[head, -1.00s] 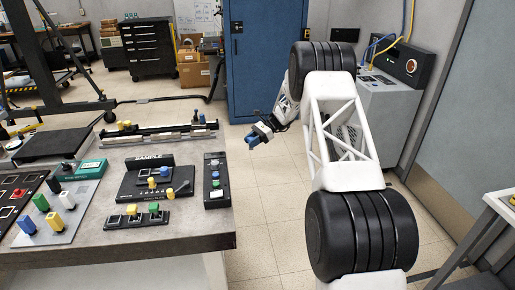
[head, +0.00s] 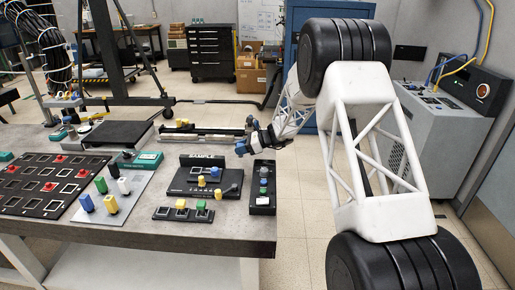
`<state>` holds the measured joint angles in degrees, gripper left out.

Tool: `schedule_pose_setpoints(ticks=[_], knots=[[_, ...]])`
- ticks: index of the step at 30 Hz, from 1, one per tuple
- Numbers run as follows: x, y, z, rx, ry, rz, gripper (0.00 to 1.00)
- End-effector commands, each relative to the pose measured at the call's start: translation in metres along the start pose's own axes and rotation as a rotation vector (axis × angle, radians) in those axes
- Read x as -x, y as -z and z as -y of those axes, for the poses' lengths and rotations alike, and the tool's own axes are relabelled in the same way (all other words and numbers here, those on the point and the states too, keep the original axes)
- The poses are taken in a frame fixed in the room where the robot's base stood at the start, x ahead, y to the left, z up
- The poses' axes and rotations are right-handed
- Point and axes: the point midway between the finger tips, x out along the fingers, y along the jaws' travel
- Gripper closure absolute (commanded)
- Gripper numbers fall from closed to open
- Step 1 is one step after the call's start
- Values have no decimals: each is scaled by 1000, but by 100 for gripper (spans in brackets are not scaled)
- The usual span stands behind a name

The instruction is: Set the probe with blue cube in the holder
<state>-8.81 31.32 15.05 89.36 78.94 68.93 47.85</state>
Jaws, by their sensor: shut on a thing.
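My gripper (head: 247,143) is in the air beyond the right back part of the table, beside the long rail. It is shut on a probe with a blue cube (head: 240,148); the fingers hide part of it. A black block (head: 263,190) with several buttons or cubes stands at the table's right edge. A black strip (head: 167,214) at the front holds yellow and green cubes. The black SAMPLE fixture (head: 178,187) carries yellow and blue pieces. I cannot tell for certain which of these is the holder.
A white plate (head: 115,217) with several coloured pegs and a black panel (head: 40,200) with red-topped pieces lie to the left. A long rail (head: 205,133) runs along the back. Bare table (head: 215,235) shows at the front right.

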Motion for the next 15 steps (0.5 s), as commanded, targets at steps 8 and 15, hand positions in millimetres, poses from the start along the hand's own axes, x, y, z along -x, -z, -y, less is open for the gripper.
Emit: schedule_pose_setpoints(ticks=[8,15], knots=[[-59,-37,-28,-3,8,0,93],[-105,-68,-53,-6,14,-1,93]])
